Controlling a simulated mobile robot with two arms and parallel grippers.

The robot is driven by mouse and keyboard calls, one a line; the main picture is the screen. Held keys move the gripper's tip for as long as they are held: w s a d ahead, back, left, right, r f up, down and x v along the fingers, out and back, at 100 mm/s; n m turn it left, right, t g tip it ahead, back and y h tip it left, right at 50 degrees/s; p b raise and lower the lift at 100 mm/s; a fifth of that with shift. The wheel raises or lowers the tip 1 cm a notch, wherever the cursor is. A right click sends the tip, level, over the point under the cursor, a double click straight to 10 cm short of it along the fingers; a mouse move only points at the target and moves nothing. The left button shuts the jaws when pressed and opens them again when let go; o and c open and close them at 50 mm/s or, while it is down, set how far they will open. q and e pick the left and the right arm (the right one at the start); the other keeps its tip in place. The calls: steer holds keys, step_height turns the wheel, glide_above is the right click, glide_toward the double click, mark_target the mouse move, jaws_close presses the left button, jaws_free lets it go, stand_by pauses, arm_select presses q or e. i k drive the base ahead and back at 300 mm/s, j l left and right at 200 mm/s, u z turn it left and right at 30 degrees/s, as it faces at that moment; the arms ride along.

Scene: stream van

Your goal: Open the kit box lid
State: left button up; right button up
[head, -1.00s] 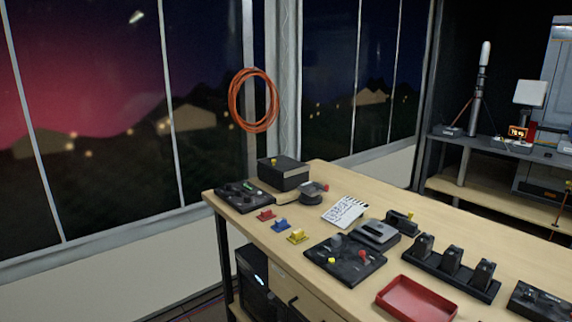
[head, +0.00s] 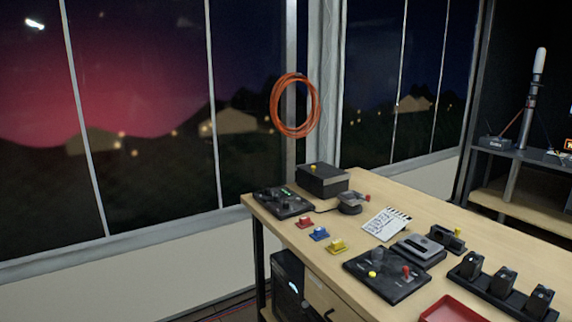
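The kit box is most likely the dark box (head: 323,182) with a small yellow knob (head: 313,167) on its top. It stands at the far left corner of the wooden table, near the window. Its lid looks shut. Neither of my grippers is in the head view.
An orange cable coil (head: 295,104) hangs above.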

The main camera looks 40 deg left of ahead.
mark_target(321, 170)
steer(key=i+j+u, duration=0.35)
steer(key=j, duration=0.2)
steer(key=i+j+u, duration=0.35)
steer(key=j, duration=0.15)
steer(key=k+j, duration=0.05)
